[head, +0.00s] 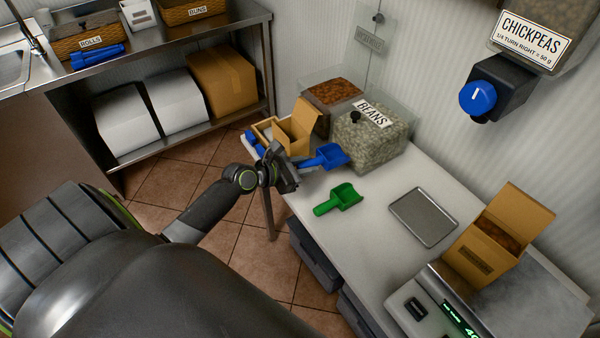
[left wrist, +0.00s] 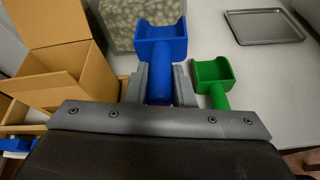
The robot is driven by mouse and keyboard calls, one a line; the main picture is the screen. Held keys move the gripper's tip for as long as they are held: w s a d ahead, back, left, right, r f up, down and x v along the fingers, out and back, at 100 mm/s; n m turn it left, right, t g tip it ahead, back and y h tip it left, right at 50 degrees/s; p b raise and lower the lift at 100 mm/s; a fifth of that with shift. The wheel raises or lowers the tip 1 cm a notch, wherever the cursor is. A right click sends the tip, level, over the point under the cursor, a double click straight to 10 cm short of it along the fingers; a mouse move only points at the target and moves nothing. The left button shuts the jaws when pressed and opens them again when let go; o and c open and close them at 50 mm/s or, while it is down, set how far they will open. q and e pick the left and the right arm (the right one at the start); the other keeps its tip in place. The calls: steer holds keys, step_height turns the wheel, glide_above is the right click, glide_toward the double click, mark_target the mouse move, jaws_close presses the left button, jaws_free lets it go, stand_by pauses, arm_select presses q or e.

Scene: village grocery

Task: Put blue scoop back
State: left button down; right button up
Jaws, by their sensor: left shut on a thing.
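My left gripper (head: 285,177) is shut on the handle of the blue scoop (head: 326,157), above the left end of the white counter. In the left wrist view the blue scoop (left wrist: 160,45) points away from me, its handle between the two fingers. The beans bin (head: 370,138) is just beyond the scoop's head; whether they touch I cannot tell. A green scoop (head: 339,199) lies on the counter to the right, apart from the gripper. My right gripper is not in view.
An open cardboard box (head: 294,128) stands left of the beans bin. A metal tray (head: 424,217), a scale with a filled box (head: 486,250) and the chickpeas dispenser (head: 500,85) are to the right. Blue tongs (head: 97,56) lie on the steel shelf. The counter around the green scoop is clear.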

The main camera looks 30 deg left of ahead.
mark_target(301, 190)
arm_select(q)
steer(key=f, duration=0.1)
steer(key=a+f, duration=0.1)
steer(key=f, duration=0.1)
steer(key=shift+n+y, duration=0.3)
steer(key=shift+y, duration=0.1)
steer(key=shift+w+a+f, duration=0.1)
steer(key=shift+a+f, duration=0.05)
steer(key=shift+f, duration=0.05)
steer(key=shift+f+b, duration=0.45)
steer(key=shift+b, duration=0.3)
step_height(301, 190, down, 4)
steer(key=b, duration=0.5)
steer(key=shift+f, duration=0.25)
steer(key=c, duration=1.2)
jaws_free()
steer(key=shift+o, duration=0.2)
steer(key=shift+r, duration=0.1)
